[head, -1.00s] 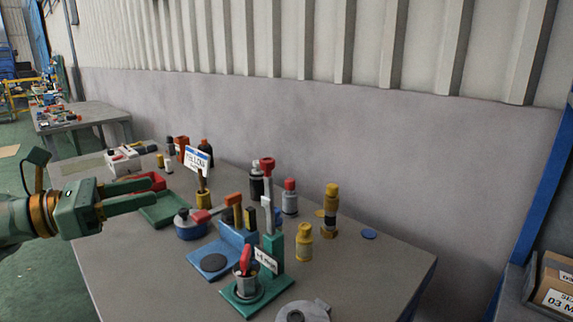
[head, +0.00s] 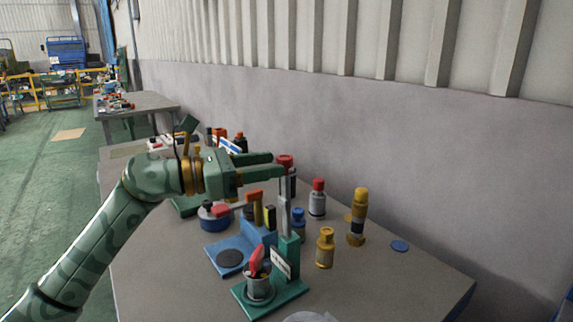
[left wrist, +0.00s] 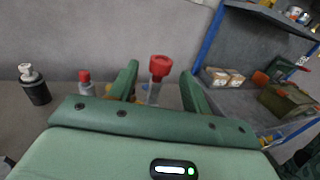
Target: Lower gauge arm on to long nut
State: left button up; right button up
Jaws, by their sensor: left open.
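The gauge arm (head: 284,205) is a pale grey bar that stands upright on a green stand (head: 289,248), with a red knob (head: 285,160) at its top. On the stand's green base is a grey cylinder (head: 258,288) with a red piece in it; I cannot tell whether this is the long nut. My left gripper (head: 278,165) is open, its fingertips close to the red knob. In the left wrist view, the red knob (left wrist: 160,66) shows between the two spread fingers, with no finger visibly touching it. My right gripper is not in view.
A yellow bottle (head: 325,248), a red-capped grey bottle (head: 317,200) and a tall yellow-and-dark piece (head: 358,215) stand to the right. The table's right front is mostly clear.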

aim_at(286, 157)
pick_arm(q)
jog(key=x, duration=0.4)
jog(key=shift+w+d, duration=0.1)
jog(key=shift+d, duration=0.15)
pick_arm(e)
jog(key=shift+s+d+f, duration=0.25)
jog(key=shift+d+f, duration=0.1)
pick_arm(q)
grip_shut()
jog(key=shift+a+f+h+b, duration=0.3)
jog(key=shift+a+b, duration=0.15)
jog(key=shift+b, duration=0.3)
jog(key=s+a+f+m+t+h+b, duration=0.1)
jog(key=s+a+h+b, duration=0.3)
jog(key=b, duration=0.4)
jog(key=shift+s+a+f+m+h+b, duration=0.5)
jog(key=shift+a+f, duration=0.35)
jog(key=shift+a, duration=0.55)
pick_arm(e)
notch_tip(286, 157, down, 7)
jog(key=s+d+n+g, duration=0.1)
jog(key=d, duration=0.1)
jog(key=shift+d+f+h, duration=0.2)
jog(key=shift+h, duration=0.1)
